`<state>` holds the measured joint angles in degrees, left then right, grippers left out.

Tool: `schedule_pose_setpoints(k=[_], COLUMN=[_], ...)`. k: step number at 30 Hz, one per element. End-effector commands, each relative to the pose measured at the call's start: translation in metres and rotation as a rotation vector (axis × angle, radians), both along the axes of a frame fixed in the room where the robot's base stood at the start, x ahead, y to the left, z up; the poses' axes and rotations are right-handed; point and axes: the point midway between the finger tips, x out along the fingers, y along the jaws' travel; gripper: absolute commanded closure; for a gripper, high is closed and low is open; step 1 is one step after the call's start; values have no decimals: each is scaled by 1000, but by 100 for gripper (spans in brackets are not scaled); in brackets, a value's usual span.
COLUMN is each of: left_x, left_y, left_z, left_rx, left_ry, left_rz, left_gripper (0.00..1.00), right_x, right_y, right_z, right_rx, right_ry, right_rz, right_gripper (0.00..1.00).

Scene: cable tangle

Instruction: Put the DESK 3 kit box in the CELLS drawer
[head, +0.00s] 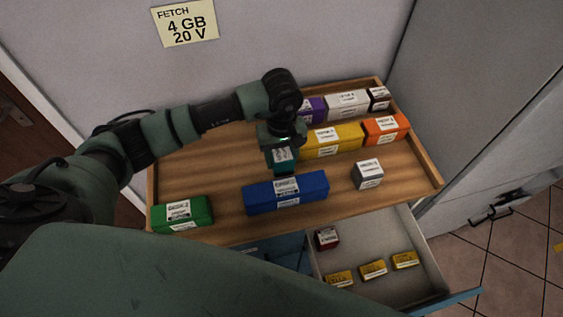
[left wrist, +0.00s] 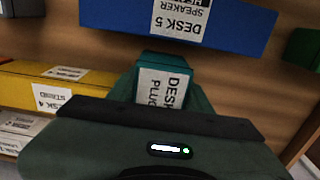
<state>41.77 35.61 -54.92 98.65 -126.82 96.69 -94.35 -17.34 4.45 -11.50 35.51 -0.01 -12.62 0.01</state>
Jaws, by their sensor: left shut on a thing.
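My left gripper (head: 281,143) is shut on a small teal box (head: 283,160). The box hangs below the fingers, over the wooden top just behind the blue box. In the left wrist view, the teal box (left wrist: 163,86) shows a white label with "DESK" and part of "PLUG"; its number is hidden by the gripper. An open drawer (head: 432,272) sits below the front right of the top. It holds a dark red box (head: 327,239) and several small yellow boxes (head: 373,269). I cannot see a CELLS label on it. My right gripper is out of view.
On the wooden top (head: 222,160) stand a blue DESK 5 box (head: 286,193), a green box (head: 182,213), a grey-white box (head: 367,174), yellow (head: 333,140) and orange (head: 385,127) boxes, with others behind. A raised rim edges the top. The drawer's right middle is bare.

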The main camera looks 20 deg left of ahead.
Motion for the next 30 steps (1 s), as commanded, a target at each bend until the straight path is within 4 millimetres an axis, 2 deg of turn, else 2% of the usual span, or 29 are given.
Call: schedule_pose_setpoints(k=[4,8,20,21,23,24,30], left_x=[-2,-1,0,0,0,-1,-1], left_y=[0,0,0,0,0,0,0], left_z=[-23,-36,-43,-43,-41,-41,-41], left_rx=[2,0,1,1,2,2,2], left_ry=[6,3,0,1,1,1,1], left_rz=[2,0,0,0,0,0,0], left_gripper=[100,100,100,48,31,29,29], right_x=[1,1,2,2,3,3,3], right_y=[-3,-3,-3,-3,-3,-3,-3], right_z=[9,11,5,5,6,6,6], right_rx=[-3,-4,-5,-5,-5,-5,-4], right_ry=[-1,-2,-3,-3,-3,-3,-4], right_rz=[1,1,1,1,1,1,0], right_gripper=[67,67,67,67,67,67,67])
